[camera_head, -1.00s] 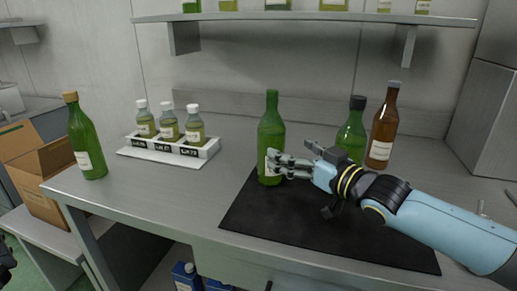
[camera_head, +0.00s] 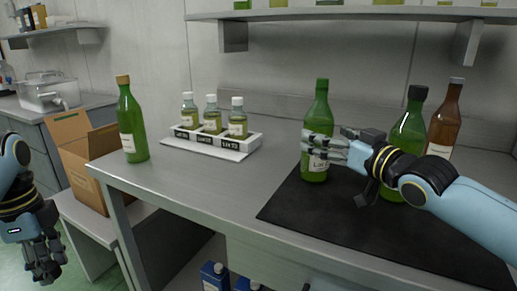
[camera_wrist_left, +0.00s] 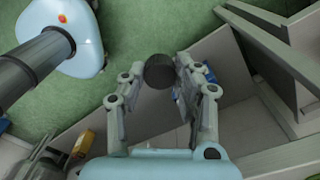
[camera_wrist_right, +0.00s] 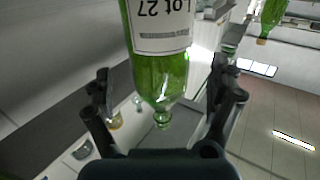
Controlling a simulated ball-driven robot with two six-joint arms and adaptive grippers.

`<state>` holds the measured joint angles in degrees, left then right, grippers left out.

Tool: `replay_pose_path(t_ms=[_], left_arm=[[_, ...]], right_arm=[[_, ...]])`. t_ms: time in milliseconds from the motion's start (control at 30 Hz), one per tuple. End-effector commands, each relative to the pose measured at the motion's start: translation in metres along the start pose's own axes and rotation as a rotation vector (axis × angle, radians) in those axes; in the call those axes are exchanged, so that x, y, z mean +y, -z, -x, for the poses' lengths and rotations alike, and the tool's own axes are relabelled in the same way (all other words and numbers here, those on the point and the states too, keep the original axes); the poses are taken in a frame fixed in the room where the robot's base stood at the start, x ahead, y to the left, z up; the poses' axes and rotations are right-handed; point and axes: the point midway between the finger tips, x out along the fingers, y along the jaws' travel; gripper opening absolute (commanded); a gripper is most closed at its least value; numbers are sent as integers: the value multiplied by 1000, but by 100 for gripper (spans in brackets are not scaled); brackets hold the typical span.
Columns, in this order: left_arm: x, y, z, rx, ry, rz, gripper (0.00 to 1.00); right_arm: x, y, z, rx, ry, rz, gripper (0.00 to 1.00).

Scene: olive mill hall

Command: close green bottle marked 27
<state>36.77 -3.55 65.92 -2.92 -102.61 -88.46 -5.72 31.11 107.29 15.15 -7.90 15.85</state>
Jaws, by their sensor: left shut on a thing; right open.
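The green bottle marked 27 (camera_head: 316,108) stands upright and uncapped on the black mat (camera_head: 400,228). Its label reads "Lot 27" upside down in the right wrist view (camera_wrist_right: 160,25). My right gripper (camera_head: 318,147) is open, its fingers at the bottle's label height; I cannot tell whether they touch the glass. My left gripper (camera_head: 42,270) hangs low at the far left, away from the table. In the left wrist view it is shut on a dark round cap (camera_wrist_left: 160,72). The cap does not show clearly in the head view.
A black-capped green bottle (camera_head: 408,130) and a brown bottle (camera_head: 444,120) stand behind my right arm. A white rack (camera_head: 205,148) with three small bottles is at the table's back. A cork-topped green bottle (camera_head: 131,125) stands near the left edge, beside a cardboard box (camera_head: 85,165).

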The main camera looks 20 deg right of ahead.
Motion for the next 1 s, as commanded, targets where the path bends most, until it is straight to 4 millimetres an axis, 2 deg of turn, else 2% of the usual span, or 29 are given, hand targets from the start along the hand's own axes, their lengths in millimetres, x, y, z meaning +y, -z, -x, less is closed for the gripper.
replay_pose_path(t_ms=[33, 200, 633, 1000], left_arm=[[1, 0, -17, 0, -5, 0, 19], [1, 0, -32, 0, -9, 0, 19], [1, 0, -31, 0, -9, 0, 19], [1, 0, -32, 0, -9, 0, 19]], right_arm=[[0, -5, -9, 4, -1, -2, 91], [0, -3, -30, 1, -2, -3, 91], [0, 1, -34, 0, 0, 0, 90], [0, 1, -34, 0, 0, 0, 41]])
